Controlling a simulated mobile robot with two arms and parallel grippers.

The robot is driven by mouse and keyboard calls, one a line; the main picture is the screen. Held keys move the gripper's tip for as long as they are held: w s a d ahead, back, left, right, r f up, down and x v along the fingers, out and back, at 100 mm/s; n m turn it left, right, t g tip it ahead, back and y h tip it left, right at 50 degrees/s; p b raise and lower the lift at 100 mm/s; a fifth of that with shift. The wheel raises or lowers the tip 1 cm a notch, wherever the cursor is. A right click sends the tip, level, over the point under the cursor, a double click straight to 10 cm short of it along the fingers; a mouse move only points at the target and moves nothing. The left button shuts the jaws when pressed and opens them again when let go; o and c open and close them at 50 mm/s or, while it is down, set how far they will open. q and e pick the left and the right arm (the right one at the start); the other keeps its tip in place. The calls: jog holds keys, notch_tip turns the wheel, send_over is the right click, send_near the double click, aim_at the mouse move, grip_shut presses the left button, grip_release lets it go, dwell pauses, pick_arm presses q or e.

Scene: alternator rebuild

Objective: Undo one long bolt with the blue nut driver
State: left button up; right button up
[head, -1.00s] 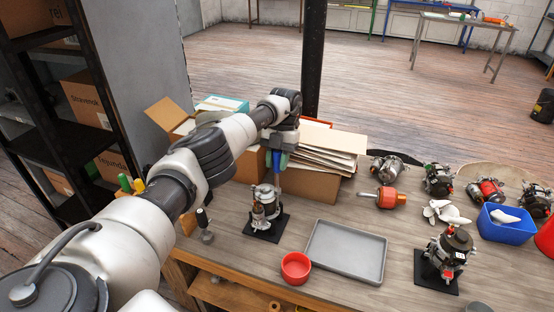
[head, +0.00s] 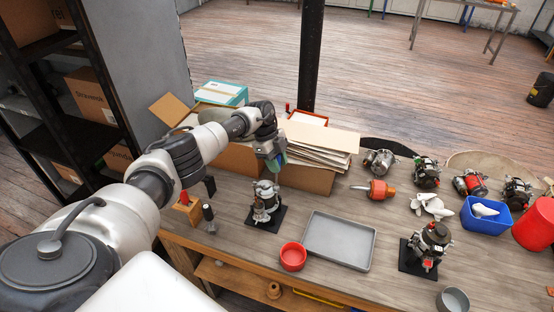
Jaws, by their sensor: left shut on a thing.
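My left gripper (head: 272,158) is above and slightly behind the left alternator. It is shut on the blue nut driver (head: 279,159), of which only a small blue part shows between the fingers. The driver's lower end is not clearly visible, so I cannot tell whether it touches a bolt. The left alternator (head: 265,200) stands upright on a black base plate (head: 280,219). A second alternator (head: 430,240) stands on another black plate at the right. The long bolts are too small to make out. My right gripper is not in view.
A red bowl (head: 293,257) and a grey tray (head: 316,257) lie in front. A wooden block (head: 185,213) with a red-handled tool stands left. A box of papers (head: 312,178) is close behind my gripper. A blue bin (head: 486,222) and several alternators stand right.

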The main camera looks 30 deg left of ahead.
pick_arm(q)
jog(key=shift+d+r, duration=0.1)
dwell(0.3)
jog(key=n+t, duration=0.2)
jog(key=n, duration=0.3)
jog(key=shift+w, duration=0.1)
jog(key=shift+w+n+t+y, duration=0.1)
jog(key=shift+n+t+y, duration=0.25)
jog(key=shift+n, duration=0.85)
jog(key=shift+r, duration=0.15)
